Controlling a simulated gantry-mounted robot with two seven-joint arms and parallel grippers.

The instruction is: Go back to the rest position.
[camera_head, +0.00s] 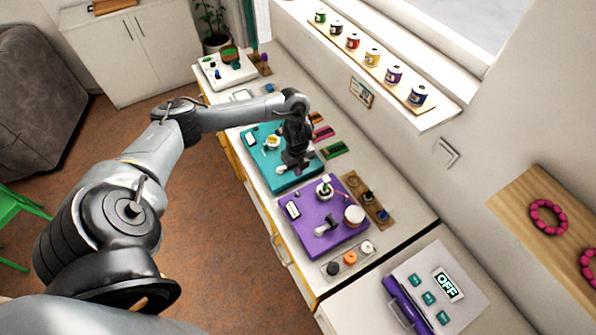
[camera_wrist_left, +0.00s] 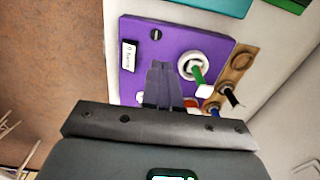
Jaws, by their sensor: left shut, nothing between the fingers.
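My left arm reaches in from the left in the head view, and my left gripper (camera_head: 296,160) hangs over the teal board (camera_head: 284,183). Its shut fingers also show in the left wrist view (camera_wrist_left: 163,72), empty, in front of the purple board (camera_wrist_left: 137,85). In the head view the purple board (camera_head: 315,248) lies nearer than the teal one, with a white ring holding a green peg (camera_head: 324,190), a round white-topped piece (camera_head: 354,215) and a grey knob (camera_head: 325,224) on it. My right gripper is not in view.
A wooden strip with dark pegs (camera_head: 367,196) lies beside the purple board. Several spools (camera_head: 372,57) stand on the window ledge. A panel reading OFF (camera_head: 447,285) and a purple bar (camera_head: 404,303) are at the front right. Open floor (camera_head: 215,230) lies left of the counter.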

